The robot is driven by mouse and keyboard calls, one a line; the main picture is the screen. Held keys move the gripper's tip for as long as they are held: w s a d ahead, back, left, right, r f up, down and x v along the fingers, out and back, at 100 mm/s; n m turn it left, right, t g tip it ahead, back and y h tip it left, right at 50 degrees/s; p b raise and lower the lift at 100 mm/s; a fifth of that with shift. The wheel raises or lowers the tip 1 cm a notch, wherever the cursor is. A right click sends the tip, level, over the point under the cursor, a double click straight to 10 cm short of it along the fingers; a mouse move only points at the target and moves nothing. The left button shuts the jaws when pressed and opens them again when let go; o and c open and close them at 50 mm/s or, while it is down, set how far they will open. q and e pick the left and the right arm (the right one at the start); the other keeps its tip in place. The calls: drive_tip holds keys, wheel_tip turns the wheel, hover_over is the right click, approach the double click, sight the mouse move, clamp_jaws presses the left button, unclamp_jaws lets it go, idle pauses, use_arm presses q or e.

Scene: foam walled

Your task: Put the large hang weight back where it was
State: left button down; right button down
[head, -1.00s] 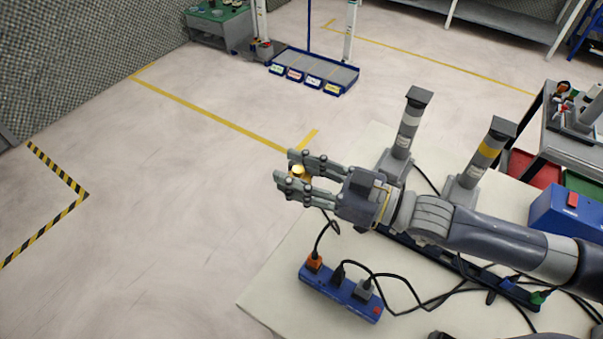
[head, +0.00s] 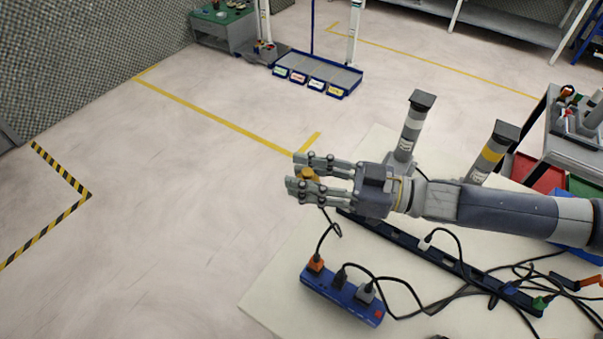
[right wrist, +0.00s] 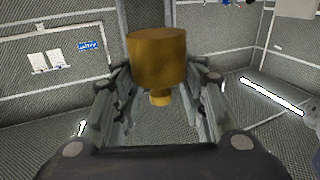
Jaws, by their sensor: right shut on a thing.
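The hang weight (right wrist: 157,62) is a brass-coloured cylinder with a narrower neck below it in the right wrist view. It sits between the fingers of my right gripper (right wrist: 160,95), which is shut on it. My left gripper is not in view.
A blue power strip (head: 342,295) with plugs and black cables lies on the table. Two upright grey posts, one white-banded (head: 411,127) and one yellow-banded (head: 492,152), stand behind my right arm. A grey cart (head: 570,150) stands at the right. Floor at the left is open.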

drive_tip(key=shift+s+d+n+g+y, duration=0.15)
drive_tip(key=shift+d+n+g, duration=0.1)
drive_tip(key=shift+n+g, duration=0.3)
drive_tip(key=shift+d+n+g+y, duration=0.1)
drive_tip(key=shift+d+n+g, duration=0.2)
drive_tip(key=shift+g, duration=0.35)
drive_tip(key=shift+s+d+n+g+y, duration=0.15)
drive_tip(key=shift+d+n+g, duration=0.1)
drive_tip(key=shift+n+g, duration=0.3)
drive_tip(key=shift+g, duration=0.25)
